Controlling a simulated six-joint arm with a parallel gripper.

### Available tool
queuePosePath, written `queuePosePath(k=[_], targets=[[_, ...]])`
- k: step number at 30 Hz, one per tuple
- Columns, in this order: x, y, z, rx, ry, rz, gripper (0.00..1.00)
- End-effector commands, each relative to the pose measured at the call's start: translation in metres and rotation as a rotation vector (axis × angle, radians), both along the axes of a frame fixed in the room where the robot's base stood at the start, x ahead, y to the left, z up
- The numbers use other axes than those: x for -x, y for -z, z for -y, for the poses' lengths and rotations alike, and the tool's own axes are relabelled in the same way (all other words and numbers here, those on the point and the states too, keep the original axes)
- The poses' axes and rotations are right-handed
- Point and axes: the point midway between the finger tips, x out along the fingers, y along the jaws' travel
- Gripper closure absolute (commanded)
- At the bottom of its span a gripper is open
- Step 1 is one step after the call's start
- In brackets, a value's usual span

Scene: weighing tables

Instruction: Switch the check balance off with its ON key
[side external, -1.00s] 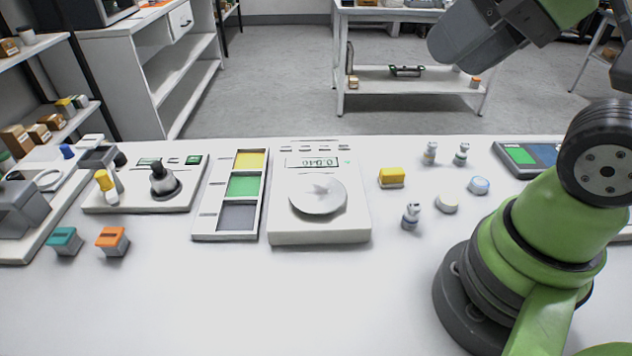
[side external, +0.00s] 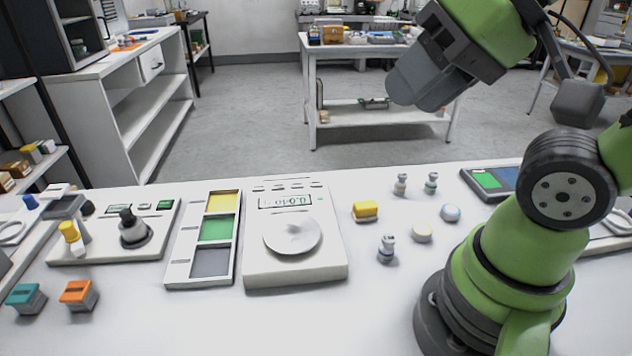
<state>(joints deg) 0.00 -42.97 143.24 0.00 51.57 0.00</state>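A white balance (side external: 295,270) stands on the near table, left of my arm. Its round pan (side external: 293,237) is bare. Its display (side external: 285,202) is lit and shows small dark digits, too small to read surely. A row of small dark keys (side external: 288,187) runs along its far edge; I cannot read which is the ON key. My gripper (side external: 422,85) appears as a grey block at the upper right, high above and apart from the balance.
A tray (side external: 203,252) with yellow, green and grey fields lies left of the balance. A yellow block (side external: 365,211) and several small weights (side external: 387,249) stand to its right. A panel with a dark knob (side external: 133,229) is farther left. The table front is mostly clear.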

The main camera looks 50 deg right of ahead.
Motion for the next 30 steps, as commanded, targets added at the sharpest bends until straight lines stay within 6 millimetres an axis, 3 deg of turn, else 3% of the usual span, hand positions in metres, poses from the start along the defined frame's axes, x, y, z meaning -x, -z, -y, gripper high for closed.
queuePosePath(k=[1, 4, 5, 30], targets=[[0.0, 0.0, 0.0, 0.0, 0.0, 0.0, 0.74], [0.0, 0.0, 0.0, 0.0, 0.0, 0.0, 0.96], [0.0, 0.0, 0.0, 0.0, 0.0, 0.0, 1.0], [0.0, 0.0, 0.0, 0.0, 0.0, 0.0, 1.0]])
